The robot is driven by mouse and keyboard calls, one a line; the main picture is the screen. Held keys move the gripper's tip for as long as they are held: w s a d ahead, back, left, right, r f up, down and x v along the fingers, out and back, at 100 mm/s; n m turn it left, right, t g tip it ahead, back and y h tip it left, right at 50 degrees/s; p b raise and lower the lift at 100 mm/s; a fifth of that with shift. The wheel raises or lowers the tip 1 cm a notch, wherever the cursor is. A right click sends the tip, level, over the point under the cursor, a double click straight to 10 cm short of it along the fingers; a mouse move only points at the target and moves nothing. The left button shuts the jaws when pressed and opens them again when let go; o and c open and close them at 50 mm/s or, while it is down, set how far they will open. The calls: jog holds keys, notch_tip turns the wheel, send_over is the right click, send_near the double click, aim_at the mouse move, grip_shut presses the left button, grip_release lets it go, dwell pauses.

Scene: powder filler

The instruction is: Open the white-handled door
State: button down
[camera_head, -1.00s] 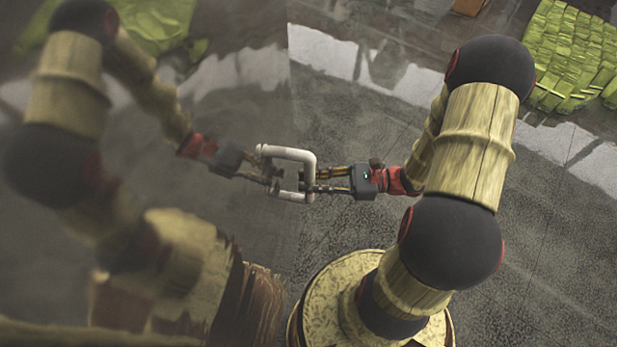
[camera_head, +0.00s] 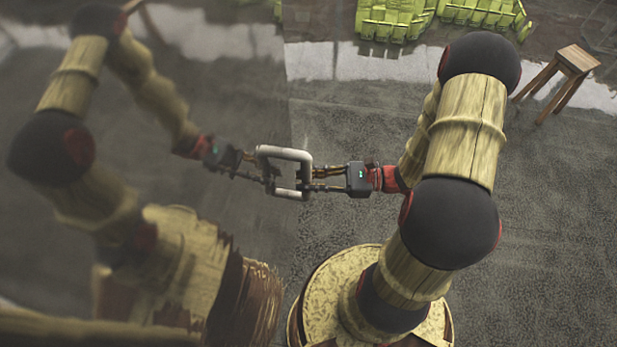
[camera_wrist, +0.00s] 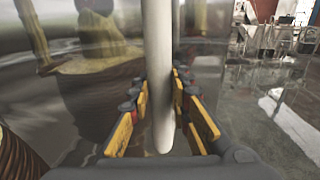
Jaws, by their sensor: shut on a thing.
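The white handle (camera_head: 292,154) is a squared bar on the glossy, mirror-like door (camera_head: 235,95) that fills the left of the head view. My gripper (camera_head: 309,181) is shut on the handle's upright bar, reaching it from the right. In the wrist view the handle (camera_wrist: 157,60) runs upright between the yellow finger pads of my gripper (camera_wrist: 160,90). The door also shows there as a reflective panel (camera_wrist: 95,20). My arm's reflection shows in the door. The fingertips' exact contact is partly hidden by the bar.
A wooden stool (camera_head: 567,75) stands at the upper right of the head view. Bright green piled items (camera_head: 395,20) lie at the top. The grey floor (camera_head: 560,210) right of my arm looks clear. Furniture (camera_wrist: 270,35) stands far back in the wrist view.

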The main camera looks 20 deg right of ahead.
jog(key=shift+s+d, duration=0.25)
jog(key=shift+d, duration=0.1)
jog(key=c, duration=1.6)
grip_release()
jog(key=shift+c, duration=0.2)
jog(key=v, duration=1.2)
